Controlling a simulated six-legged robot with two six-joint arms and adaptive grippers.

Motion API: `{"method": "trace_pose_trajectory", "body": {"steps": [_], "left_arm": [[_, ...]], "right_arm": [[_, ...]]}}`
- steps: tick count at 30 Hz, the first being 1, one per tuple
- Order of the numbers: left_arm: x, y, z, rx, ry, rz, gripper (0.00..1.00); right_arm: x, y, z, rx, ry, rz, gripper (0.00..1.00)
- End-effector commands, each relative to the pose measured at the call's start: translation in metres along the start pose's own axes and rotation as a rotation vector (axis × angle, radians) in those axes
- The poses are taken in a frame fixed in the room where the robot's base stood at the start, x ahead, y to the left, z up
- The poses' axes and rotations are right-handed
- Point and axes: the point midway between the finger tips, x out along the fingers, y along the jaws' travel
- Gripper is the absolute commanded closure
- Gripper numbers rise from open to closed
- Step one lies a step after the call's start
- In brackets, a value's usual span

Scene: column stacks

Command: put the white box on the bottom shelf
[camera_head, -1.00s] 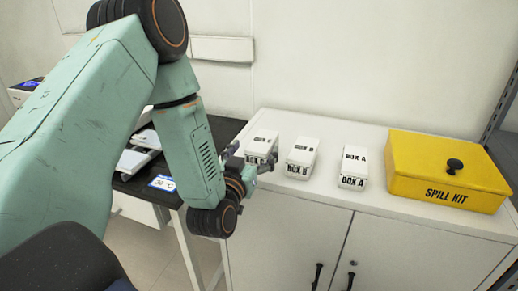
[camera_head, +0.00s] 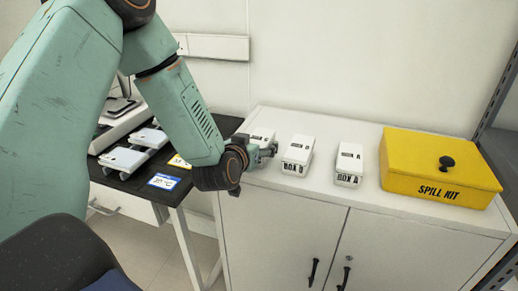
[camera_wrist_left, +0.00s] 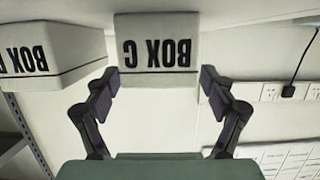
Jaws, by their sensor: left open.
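Three small white boxes stand in a row on the white cabinet (camera_head: 400,220). Box C (camera_head: 265,133) is at the left, Box B (camera_head: 297,155) in the middle and Box A (camera_head: 348,165) at the right. My left gripper (camera_head: 264,151) is open at the front of Box C and partly hides it. In the left wrist view, upside down, Box C (camera_wrist_left: 157,45) lies straight ahead between the spread fingers (camera_wrist_left: 160,85), with a gap on each side; Box B (camera_wrist_left: 50,50) is at the left. My right gripper is out of view.
A yellow spill kit (camera_head: 440,167) sits at the cabinet's right. Grey metal shelving (camera_head: 503,85) rises at the right edge; its lower shelves are out of view. A dark table (camera_head: 125,180) with white devices (camera_head: 124,158) and label cards (camera_head: 163,181) stands at the left.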

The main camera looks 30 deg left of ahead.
Motion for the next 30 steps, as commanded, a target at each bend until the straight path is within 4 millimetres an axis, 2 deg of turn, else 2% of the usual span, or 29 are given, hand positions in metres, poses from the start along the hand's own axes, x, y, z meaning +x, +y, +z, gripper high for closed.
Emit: {"method": "trace_pose_trajectory", "body": {"steps": [4, 12, 30], "left_arm": [[0.0137, 0.0006, 0.0015, 0.001, 0.000, 0.001, 0.17], [0.0157, 0.0005, 0.0006, 0.000, -0.001, 0.001, 0.17], [0.0155, 0.0004, 0.0004, -0.001, 0.000, 0.001, 0.67]], "right_arm": [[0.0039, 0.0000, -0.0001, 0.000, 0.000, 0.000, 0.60], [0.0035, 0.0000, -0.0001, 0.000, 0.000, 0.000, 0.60], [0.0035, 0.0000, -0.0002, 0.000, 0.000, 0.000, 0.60]]}}
